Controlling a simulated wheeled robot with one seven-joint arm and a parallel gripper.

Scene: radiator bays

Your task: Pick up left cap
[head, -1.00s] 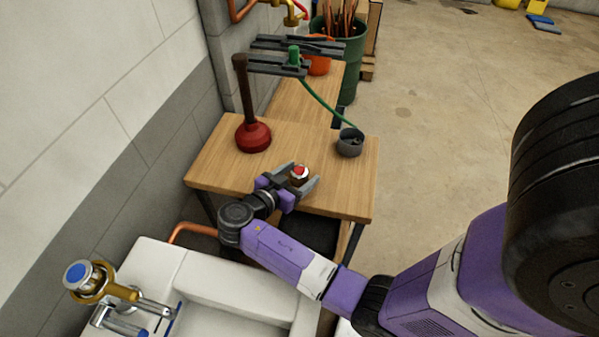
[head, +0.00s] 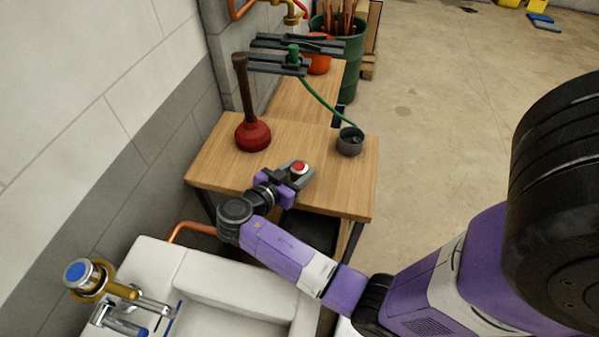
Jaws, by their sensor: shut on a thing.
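A small cap with a red top and a pale rim (head: 299,167) is at the front middle of the wooden table. My gripper (head: 300,172) reaches over the table's front edge and is shut on this cap, with one finger on each side. The cap's lower part is hidden between the fingers. I cannot tell whether it still touches the table top. Another cap, with a blue top and a brass body (head: 88,277), is on the tap fitting at the white sink, lower left.
The white sink (head: 240,285) is in front. A grey wall is at the left.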

